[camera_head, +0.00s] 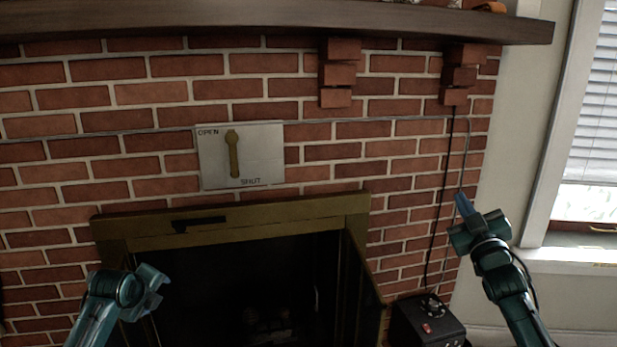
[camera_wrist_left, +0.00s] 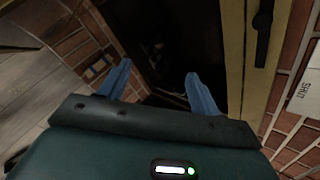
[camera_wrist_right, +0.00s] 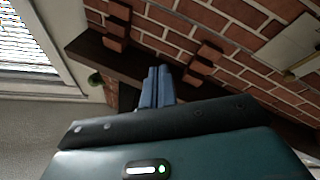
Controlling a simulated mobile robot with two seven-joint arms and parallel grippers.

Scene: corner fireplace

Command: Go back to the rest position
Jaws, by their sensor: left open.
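My left gripper (camera_head: 153,293) is in front of the lower left of the fireplace opening in the head view. In the left wrist view its two blue fingers (camera_wrist_left: 158,88) are apart with nothing between them. My right gripper (camera_head: 465,205) is raised at the right, in front of the brick wall's right edge. In the right wrist view its fingers (camera_wrist_right: 157,88) are together with nothing seen between them.
The fireplace has a brass frame (camera_head: 240,220) and a dark opening. A damper plate (camera_head: 262,155) marked OPEN and SHUT is above it. A wooden mantel (camera_head: 250,20) runs along the top. A black box (camera_head: 425,325) stands lower right, and a window (camera_head: 590,130) is at the far right.

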